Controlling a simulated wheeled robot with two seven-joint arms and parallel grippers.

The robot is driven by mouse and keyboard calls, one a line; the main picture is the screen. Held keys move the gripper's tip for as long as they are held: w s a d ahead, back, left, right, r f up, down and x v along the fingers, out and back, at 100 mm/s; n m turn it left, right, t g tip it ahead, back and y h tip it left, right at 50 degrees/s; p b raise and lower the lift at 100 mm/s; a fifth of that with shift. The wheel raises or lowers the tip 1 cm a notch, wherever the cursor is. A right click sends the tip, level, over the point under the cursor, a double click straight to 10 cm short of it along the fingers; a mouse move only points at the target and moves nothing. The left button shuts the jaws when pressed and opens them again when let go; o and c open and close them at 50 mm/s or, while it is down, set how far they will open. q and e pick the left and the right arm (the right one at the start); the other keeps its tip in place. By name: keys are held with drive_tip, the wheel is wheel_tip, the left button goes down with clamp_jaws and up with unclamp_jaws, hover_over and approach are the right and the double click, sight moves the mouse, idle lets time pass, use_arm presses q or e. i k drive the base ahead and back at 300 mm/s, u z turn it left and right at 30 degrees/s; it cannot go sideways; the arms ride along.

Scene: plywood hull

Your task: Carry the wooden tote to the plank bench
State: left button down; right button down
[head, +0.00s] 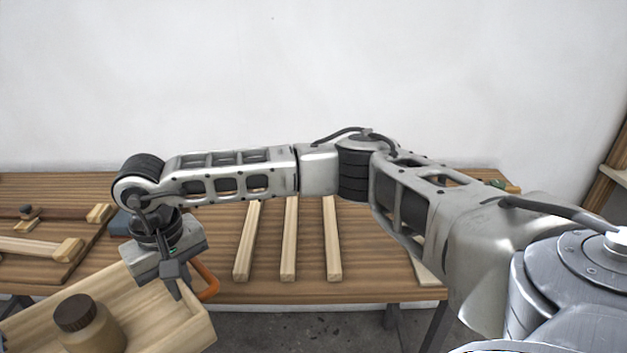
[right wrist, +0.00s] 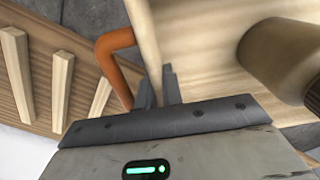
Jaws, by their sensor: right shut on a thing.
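The wooden tote (head: 186,332) is a pale open box at the lower left of the head view, partly cut off by the frame. A brown jar (head: 92,328) with a dark lid stands inside it. My right gripper (head: 175,284) points down at the tote's far wall and is shut on it. In the right wrist view the fingers (right wrist: 160,88) straddle the tote's wall (right wrist: 146,36), with the jar (right wrist: 275,60) to the right. An orange bent bar (head: 208,278) sits at the wall's outer side. The plank bench (head: 375,268) lies behind the tote. My left gripper is not in view.
Several pale wooden strips (head: 289,245) lie on the bench's middle. A wooden frame piece (head: 40,246) and small blocks lie at its left, and a blue-grey object (head: 120,224) is partly hidden behind my gripper. Bare bench top shows right of the strips. Grey floor (head: 290,325) shows in front.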

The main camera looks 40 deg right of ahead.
sight(291, 225)
drive_tip(key=z, duration=0.85)
drive_tip(key=i, duration=0.8)
drive_tip(key=z, duration=0.65)
